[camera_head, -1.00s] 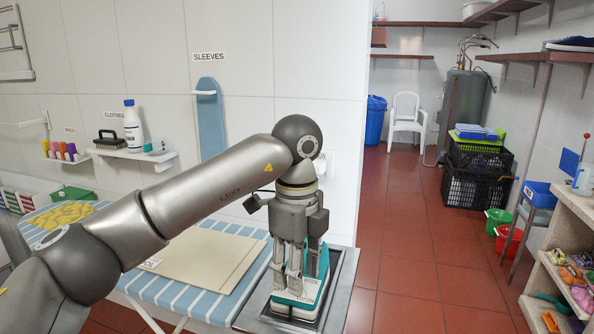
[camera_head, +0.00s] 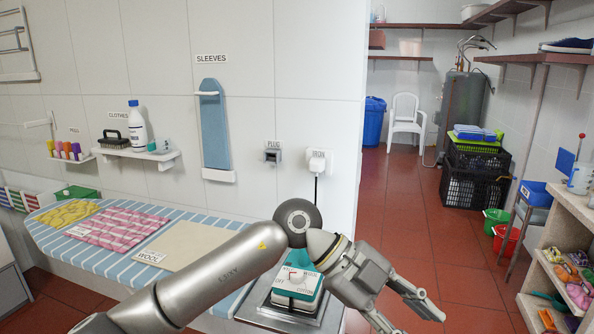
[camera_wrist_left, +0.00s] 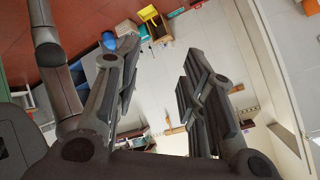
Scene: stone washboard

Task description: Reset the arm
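My left arm comes in from the left in the head view, and its gripper (camera_head: 415,318) points down and to the right over the red floor. Its two fingers stand apart with nothing between them. The left wrist view also shows the open, empty gripper (camera_wrist_left: 160,55). A teal and white iron (camera_head: 298,285) with a dial on top rests on a metal plate (camera_head: 262,322) at the board's right end. The gripper is to the right of the iron and apart from it; my wrist overlaps part of the iron in view. My right gripper is not in view.
The striped ironing board (camera_head: 105,262) carries a yellow cloth (camera_head: 68,213), a pink checked cloth (camera_head: 118,229) and a beige cloth (camera_head: 190,245). A cord runs up to a wall socket (camera_head: 318,160). Shelves (camera_head: 570,225) stand at right. The red floor between is clear.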

